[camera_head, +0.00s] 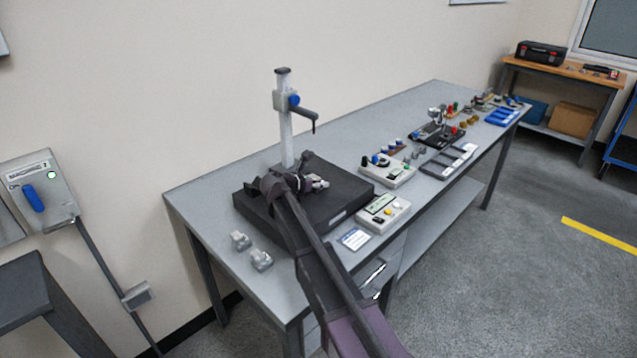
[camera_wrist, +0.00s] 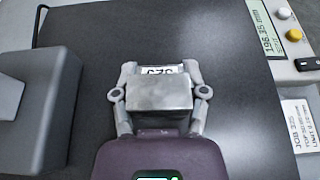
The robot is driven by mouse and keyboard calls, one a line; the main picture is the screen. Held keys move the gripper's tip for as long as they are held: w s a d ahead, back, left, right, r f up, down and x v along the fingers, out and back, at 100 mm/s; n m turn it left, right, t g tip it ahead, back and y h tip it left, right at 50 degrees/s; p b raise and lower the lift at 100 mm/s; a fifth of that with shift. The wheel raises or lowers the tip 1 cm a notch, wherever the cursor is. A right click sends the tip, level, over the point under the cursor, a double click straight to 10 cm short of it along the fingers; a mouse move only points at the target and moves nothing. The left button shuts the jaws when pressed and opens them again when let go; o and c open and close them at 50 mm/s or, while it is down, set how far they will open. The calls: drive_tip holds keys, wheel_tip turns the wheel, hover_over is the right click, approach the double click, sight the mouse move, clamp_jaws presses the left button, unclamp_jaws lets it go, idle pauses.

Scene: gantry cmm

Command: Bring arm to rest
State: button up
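My gripper (camera_wrist: 160,72) points down over the black plate of the height gauge, with one finger on each side of a grey metal block (camera_wrist: 158,92). The block has a white tag with an upside-down number at its far edge. No clear gap shows between fingers and block, but I cannot tell if they grip it. In the head view my gripper (camera_head: 300,184) is low over the plate (camera_head: 345,192), right of the gauge column's foot, and my arm reaches in from the bottom.
The gauge column (camera_head: 287,130) with its sideways arm stands close behind my gripper. Two small grey blocks (camera_head: 240,240) (camera_head: 261,260) sit at the table's left front. A display box (camera_head: 384,213) and a job card (camera_head: 353,238) lie right of the plate. Fixtures line the table (camera_head: 340,135) further right.

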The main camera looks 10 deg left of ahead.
drive_tip(key=o, duration=0.5)
drive_tip(key=shift+o, duration=0.2)
drive_tip(key=shift+r, duration=0.15)
